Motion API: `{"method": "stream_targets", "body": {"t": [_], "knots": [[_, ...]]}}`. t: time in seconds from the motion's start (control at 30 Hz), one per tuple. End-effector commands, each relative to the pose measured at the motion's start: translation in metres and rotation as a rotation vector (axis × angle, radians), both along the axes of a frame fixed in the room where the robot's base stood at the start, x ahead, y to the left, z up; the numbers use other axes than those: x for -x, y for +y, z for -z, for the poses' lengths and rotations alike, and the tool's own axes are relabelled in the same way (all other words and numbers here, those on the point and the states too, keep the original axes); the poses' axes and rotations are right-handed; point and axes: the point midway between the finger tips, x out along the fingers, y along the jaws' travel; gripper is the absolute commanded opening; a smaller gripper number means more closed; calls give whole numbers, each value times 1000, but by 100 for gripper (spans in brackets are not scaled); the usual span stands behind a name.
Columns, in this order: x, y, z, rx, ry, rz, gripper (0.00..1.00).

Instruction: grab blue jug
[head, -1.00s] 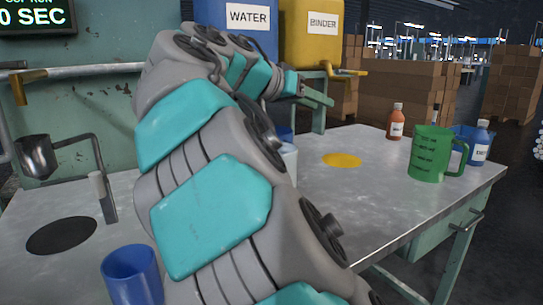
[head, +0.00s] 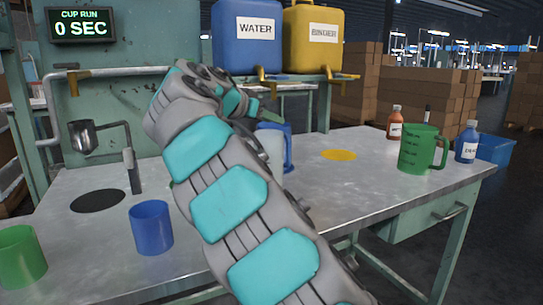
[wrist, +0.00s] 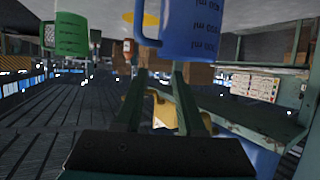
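The blue jug (head: 288,148) stands on the metal table behind my arm, partly hidden by it and by a pale cup (head: 271,150). Its handle shows on the right. In the wrist view, which is upside down, the blue jug (wrist: 190,30) fills the top middle, with dark markings and its handle on the left. My gripper (wrist: 160,82) is open, with its two fingers apart and nothing seen between them. The jug lies beyond the fingertips; I cannot tell whether they touch.
A green jug (head: 416,150), an orange bottle (head: 394,124) and a blue bottle (head: 467,144) stand at the table's right. A blue cup (head: 151,228) and a green cup (head: 20,257) are at front left. Water (head: 246,38) and yellow (head: 314,40) containers stand behind.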

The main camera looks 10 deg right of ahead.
Motion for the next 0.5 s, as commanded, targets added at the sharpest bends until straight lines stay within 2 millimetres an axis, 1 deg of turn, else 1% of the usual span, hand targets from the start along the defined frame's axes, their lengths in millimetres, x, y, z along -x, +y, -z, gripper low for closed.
{"method": "stream_targets", "body": {"t": [0.1,0.33,0.5], "knots": [[-8,-10,6,0,4,5,38],[-18,-20,14,1,1,1,38],[-33,-36,29,-1,5,4,38]]}}
